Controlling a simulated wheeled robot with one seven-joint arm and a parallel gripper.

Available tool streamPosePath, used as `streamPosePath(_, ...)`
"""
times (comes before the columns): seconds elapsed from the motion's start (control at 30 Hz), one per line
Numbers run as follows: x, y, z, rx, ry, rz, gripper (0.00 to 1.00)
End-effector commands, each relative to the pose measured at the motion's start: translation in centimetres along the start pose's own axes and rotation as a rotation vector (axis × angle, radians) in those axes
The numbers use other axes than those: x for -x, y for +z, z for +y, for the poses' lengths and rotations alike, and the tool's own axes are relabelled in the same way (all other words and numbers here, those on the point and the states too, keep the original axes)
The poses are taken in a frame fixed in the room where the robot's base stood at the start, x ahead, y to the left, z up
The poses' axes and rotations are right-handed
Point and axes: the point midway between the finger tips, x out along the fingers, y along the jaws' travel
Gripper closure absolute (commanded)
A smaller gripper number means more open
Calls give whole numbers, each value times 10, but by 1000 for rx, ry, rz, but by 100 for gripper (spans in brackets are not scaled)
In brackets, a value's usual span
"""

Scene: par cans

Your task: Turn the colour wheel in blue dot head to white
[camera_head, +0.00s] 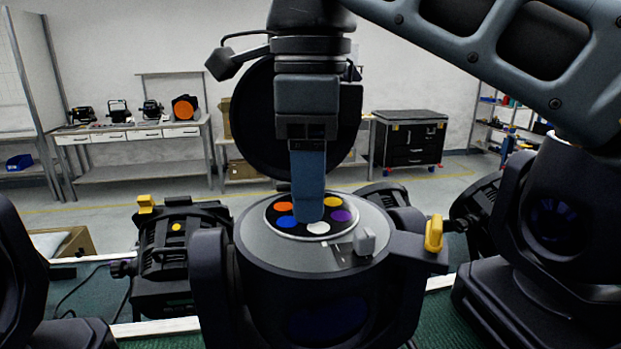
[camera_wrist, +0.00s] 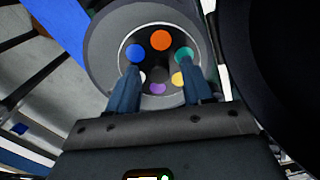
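The colour wheel (camera_head: 270,225) lies in the round top of the middle moving head (camera_head: 262,255). It has orange, yellow, purple, white and blue discs visible in the head view; the white disc (camera_head: 318,228) is at the front, nearest a small grey block (camera_head: 364,241). In the wrist view the wheel also shows a green disc (camera_wrist: 183,55) and a dark hub (camera_wrist: 159,72). I see no blue dot on this head. My gripper (camera_head: 309,217) points down over the wheel. In the wrist view its fingers are apart, one on each side of the hub; contact is unclear.
Another head with a yellow dot (camera_head: 177,227) stands at left, and a dark head (camera_head: 560,215) at right. A workbench (camera_head: 130,132) and a black case (camera_head: 409,139) are farther back.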

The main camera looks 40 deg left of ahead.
Motion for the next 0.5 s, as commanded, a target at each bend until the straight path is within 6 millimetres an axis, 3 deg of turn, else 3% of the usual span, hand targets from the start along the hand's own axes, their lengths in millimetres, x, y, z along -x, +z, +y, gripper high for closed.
streamPosePath(0.27,2,0,0,2,1,1,50)
streamPosePath(0.5,33,0,0,0,-2,2,50)
